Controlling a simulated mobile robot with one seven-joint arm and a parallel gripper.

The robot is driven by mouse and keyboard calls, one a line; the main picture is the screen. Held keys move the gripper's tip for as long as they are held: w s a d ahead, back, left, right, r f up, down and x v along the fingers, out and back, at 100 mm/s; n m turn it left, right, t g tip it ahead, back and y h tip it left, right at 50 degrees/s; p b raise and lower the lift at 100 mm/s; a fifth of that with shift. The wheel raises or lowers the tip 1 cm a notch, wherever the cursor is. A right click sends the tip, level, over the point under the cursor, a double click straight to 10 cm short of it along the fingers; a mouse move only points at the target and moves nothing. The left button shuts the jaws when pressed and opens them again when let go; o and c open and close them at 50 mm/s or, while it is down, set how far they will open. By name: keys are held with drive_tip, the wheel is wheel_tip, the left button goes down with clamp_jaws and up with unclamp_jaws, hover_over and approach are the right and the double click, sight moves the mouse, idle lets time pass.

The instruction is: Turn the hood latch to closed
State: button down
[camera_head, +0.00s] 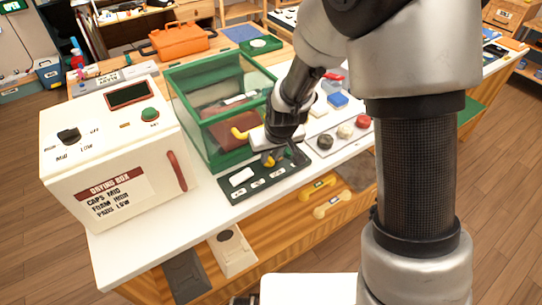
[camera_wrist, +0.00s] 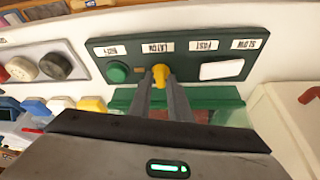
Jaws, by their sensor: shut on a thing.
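The hood is a green-framed clear box (camera_head: 215,112) on the white bench top. A dark control panel (camera_head: 243,194) lies in front of it and also fills the top of the wrist view (camera_wrist: 200,52). A small yellow latch knob (camera_wrist: 160,73) sits on this panel, under a small white label. My gripper (camera_wrist: 160,84) is shut on the yellow knob, one finger on each side. I cannot tell which setting the knob is at.
The panel also holds a green button (camera_wrist: 118,73) and a white rocker (camera_wrist: 221,70). A white drying box (camera_head: 120,150) stands left of the hood. A plate with several round knobs (camera_head: 344,131) lies to the right. An orange toolbox (camera_head: 180,40) stands behind.

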drive_tip(key=shift+a+m+h, duration=0.1)
drive_tip(key=shift+m+h, duration=0.2)
drive_tip(key=shift+m, duration=0.6)
drive_tip(key=shift+s, duration=0.1)
drive_tip(key=c, duration=1.6)
unclamp_jaws()
drive_tip(key=shift+o, duration=0.2)
drive_tip(key=shift+r, duration=0.1)
drive_tip(key=shift+r+p, duration=0.3)
drive_tip(key=shift+p, duration=0.05)
drive_tip(key=p+v, duration=0.3)
drive_tip(key=v, duration=1.3)
drive_tip(key=shift+s+r, duration=0.2)
drive_tip(key=shift+s, duration=0.05)
